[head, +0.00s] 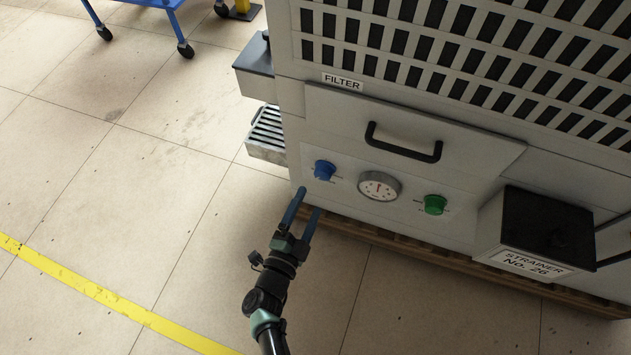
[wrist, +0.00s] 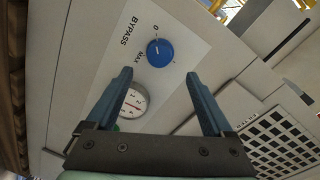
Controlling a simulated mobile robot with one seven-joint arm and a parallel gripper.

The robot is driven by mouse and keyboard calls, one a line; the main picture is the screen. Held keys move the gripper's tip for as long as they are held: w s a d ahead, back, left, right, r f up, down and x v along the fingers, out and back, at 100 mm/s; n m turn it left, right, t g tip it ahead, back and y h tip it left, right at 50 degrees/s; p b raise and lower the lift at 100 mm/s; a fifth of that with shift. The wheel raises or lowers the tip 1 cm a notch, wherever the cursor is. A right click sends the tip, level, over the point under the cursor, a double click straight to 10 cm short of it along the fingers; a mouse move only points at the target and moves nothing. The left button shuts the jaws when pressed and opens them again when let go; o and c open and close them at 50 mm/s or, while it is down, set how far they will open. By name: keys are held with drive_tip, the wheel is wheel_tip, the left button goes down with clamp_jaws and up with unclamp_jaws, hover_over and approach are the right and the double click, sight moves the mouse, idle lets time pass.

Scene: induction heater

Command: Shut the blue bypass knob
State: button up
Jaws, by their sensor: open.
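The blue bypass knob (head: 324,169) sits on the front panel of the grey machine, left of a round gauge. In the wrist view the blue knob (wrist: 160,52) lies ahead of the fingertips, roughly between them, with "BYPASS", "0" and "MAX" printed beside it. A pale mark on its face is seen near the "0" side; its exact setting is hard to tell. My gripper (head: 306,201) is open and empty, just below the knob in the head view. In the wrist view my gripper (wrist: 160,73) has its blue fingers spread wide, apart from the knob.
The gauge (head: 379,186) and a green knob (head: 435,204) are to the right on the same panel. A black handle (head: 403,144) is above. A strainer box (head: 533,231) juts out at right. A slatted tray (head: 266,134) sticks out at left.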

drive_tip(key=v, duration=0.4)
drive_tip(key=shift+s+a+p, duration=0.1)
drive_tip(key=shift+s+p, duration=0.1)
drive_tip(key=shift+p, duration=0.2)
